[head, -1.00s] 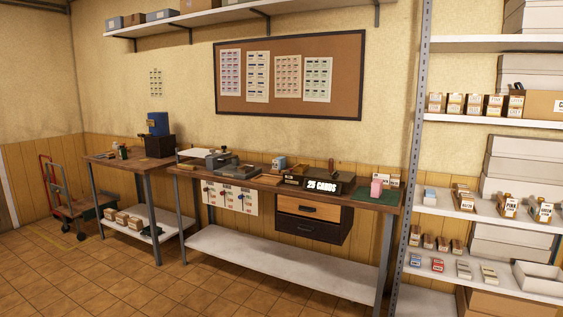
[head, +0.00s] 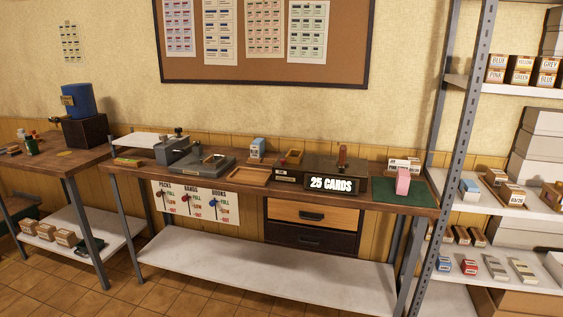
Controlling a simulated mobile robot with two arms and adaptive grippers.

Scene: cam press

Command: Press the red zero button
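No red zero button can be made out in the head view; at this distance small parts on the machines are too small to tell. A dark box with a sign reading "25 CARDS" (head: 332,184) sits on the long wooden workbench (head: 390,207), with a brown upright handle (head: 342,156) at its top. A grey press-like machine (head: 207,162) stands to its left on the same bench. A blue machine on a dark base (head: 82,130) stands on the smaller left table. Neither of my grippers is in view.
A pink block (head: 403,182) stands on a green mat (head: 417,195) at the bench's right end. A metal shelf rack (head: 470,110) with boxes stands at the right. Drawers (head: 311,214) and a low white shelf (head: 265,268) are under the bench. Tiled floor shows in front.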

